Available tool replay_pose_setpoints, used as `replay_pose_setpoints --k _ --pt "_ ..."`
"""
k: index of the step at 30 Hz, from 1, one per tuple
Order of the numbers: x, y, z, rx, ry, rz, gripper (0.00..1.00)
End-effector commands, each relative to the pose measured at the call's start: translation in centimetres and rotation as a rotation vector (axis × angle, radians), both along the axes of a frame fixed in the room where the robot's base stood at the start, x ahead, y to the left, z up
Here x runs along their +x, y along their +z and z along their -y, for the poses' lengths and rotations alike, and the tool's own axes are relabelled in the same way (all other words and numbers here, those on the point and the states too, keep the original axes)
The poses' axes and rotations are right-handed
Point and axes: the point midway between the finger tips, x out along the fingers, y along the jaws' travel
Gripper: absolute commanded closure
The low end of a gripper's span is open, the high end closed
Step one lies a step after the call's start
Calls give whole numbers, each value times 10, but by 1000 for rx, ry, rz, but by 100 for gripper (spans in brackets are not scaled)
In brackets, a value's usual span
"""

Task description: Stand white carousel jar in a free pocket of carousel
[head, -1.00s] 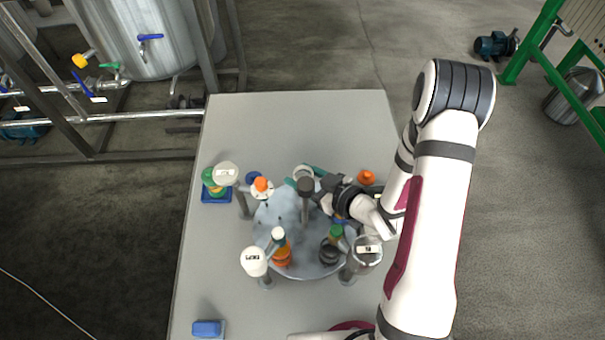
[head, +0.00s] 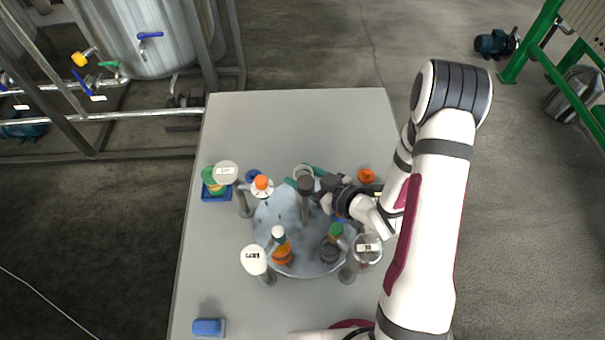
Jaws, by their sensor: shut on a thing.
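The grey round carousel (head: 279,215) stands on the table, with a dark-topped post (head: 305,205) at its centre. A white jar with an orange cap (head: 262,190) stands at its back left rim, apart from my gripper. An orange jar with a white cap (head: 281,254) is at the front left, and a dark jar with a green cap (head: 329,252) at the front right. My gripper (head: 322,194) is low over the right back of the carousel, close to the centre post. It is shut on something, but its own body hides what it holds. The pockets under it are hidden too.
Posts with round labelled tops surround the carousel: back left (head: 226,172), front left (head: 254,260), front right (head: 367,248). An orange-capped item (head: 366,176) stands behind my wrist. A blue block (head: 208,328) lies at the front left. The table's back (head: 290,125) is clear.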

Motion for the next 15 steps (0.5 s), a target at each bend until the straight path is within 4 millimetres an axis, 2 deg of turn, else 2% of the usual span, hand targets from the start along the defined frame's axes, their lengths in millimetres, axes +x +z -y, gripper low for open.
replay_pose_setpoints --k 15 --pt "0 -5 0 0 0 0 100"
